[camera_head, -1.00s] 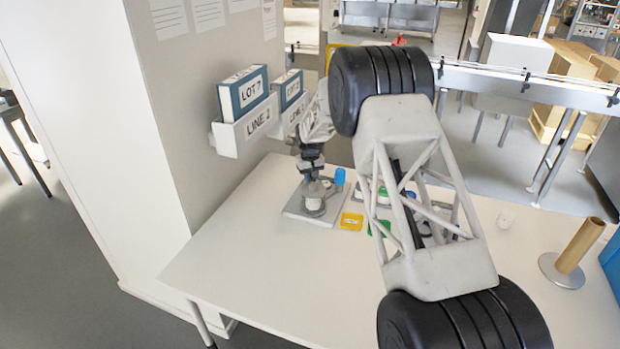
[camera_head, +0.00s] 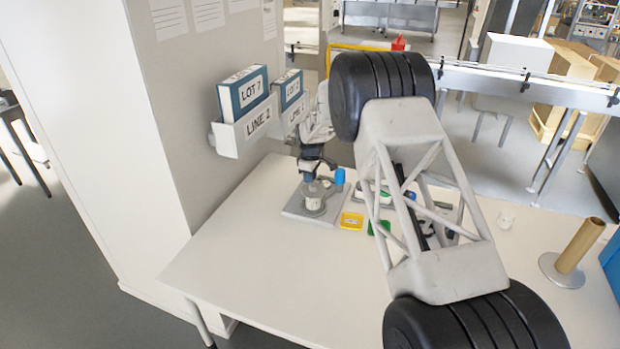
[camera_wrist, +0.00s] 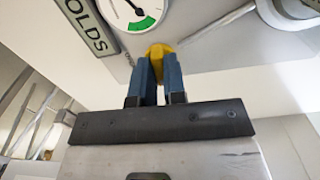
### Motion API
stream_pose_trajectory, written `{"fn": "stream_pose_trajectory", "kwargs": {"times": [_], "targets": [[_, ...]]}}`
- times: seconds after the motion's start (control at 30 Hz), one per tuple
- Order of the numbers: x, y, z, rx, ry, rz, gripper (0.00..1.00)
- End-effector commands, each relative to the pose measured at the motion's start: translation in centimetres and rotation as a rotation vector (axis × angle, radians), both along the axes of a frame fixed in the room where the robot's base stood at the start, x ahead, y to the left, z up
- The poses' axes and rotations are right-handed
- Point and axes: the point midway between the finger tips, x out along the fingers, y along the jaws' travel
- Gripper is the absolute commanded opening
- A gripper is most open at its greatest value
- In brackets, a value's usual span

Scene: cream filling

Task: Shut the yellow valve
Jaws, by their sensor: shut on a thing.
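The yellow valve (camera_wrist: 158,49) shows in the wrist view as a small yellow knob just below a round gauge (camera_wrist: 128,18). The two blue fingers of my gripper (camera_wrist: 157,70) are closed on it from both sides, so only its top shows. In the head view my gripper (camera_head: 309,174) is low over the grey base plate (camera_head: 291,211) at the table's back left. The valve cannot be made out there.
A blue cylinder (camera_head: 340,176) stands close to the right of my gripper. A yellow tray (camera_head: 351,221) and green tray (camera_head: 379,229) lie nearby. Binders (camera_head: 243,92) hang on the wall behind. A brown tube (camera_head: 580,245) stands at right. The table's front left is clear.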

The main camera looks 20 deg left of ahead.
Motion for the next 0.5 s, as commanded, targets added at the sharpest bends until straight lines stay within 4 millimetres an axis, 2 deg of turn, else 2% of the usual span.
{"fn": "stream_pose_trajectory", "kwargs": {"times": [0.5], "targets": [[0.03,0.06,0.14,0.001,-0.002,0.052,0.0]]}}
